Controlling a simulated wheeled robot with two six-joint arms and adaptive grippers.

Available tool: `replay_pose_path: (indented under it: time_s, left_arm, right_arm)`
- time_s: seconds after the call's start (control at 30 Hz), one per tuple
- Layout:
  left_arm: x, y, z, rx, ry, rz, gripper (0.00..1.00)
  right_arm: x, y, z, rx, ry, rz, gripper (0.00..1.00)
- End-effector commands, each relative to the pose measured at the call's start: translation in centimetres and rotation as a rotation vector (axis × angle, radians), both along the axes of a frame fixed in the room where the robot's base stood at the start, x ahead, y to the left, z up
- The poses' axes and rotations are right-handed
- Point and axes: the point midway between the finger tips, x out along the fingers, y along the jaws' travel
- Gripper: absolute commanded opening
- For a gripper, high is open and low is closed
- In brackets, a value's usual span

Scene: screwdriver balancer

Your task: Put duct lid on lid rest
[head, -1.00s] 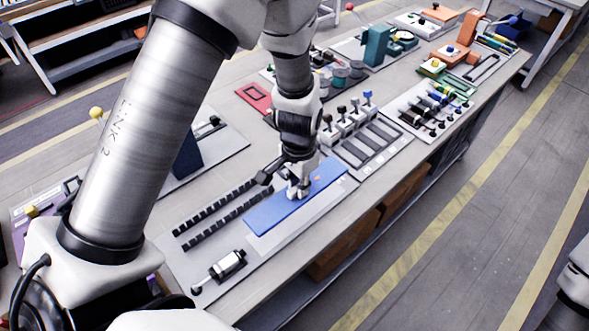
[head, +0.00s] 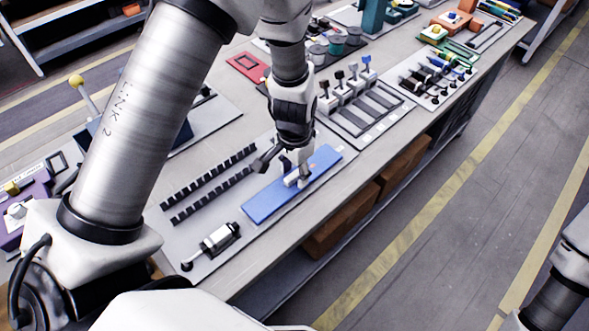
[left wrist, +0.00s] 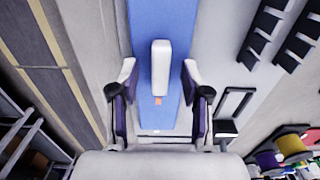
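A long flat blue strip (head: 268,204) lies on the grey panel near the bench's front edge. It also runs down the middle of the left wrist view (left wrist: 158,22). A short white bar (left wrist: 160,68) stands up from it. I cannot tell whether the blue strip is the duct lid or the lid rest under it. Two black slotted duct walls (head: 210,184) stand on the panel to the left, with a bare gap between them. My left gripper (left wrist: 158,73) is open, one finger on each side of the white bar, apart from it. My right gripper is out of view.
A white and black cylindrical device (head: 217,240) sits at the panel's near end. A panel of levers and dark slots (head: 365,105) stands beyond the blue strip. The bench's front edge is close on the right, with floor beyond.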

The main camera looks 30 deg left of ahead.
Motion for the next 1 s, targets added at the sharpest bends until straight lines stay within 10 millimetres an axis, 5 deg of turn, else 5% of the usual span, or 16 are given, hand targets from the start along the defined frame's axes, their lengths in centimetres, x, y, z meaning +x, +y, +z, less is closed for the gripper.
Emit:
replay_pose_path:
  time_s: [0.27,0.7,1.0]
  left_arm:
    - [0.0,0.0,0.5,0.000,-0.001,0.000,0.47]
    - [0.1,0.1,10.1,0.000,-0.004,0.000,0.47]
    - [0.0,0.1,12.0,-0.001,0.001,0.000,0.47]
  right_arm:
    - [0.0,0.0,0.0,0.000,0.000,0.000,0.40]
    - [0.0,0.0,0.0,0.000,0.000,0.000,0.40]
    - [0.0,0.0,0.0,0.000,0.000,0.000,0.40]
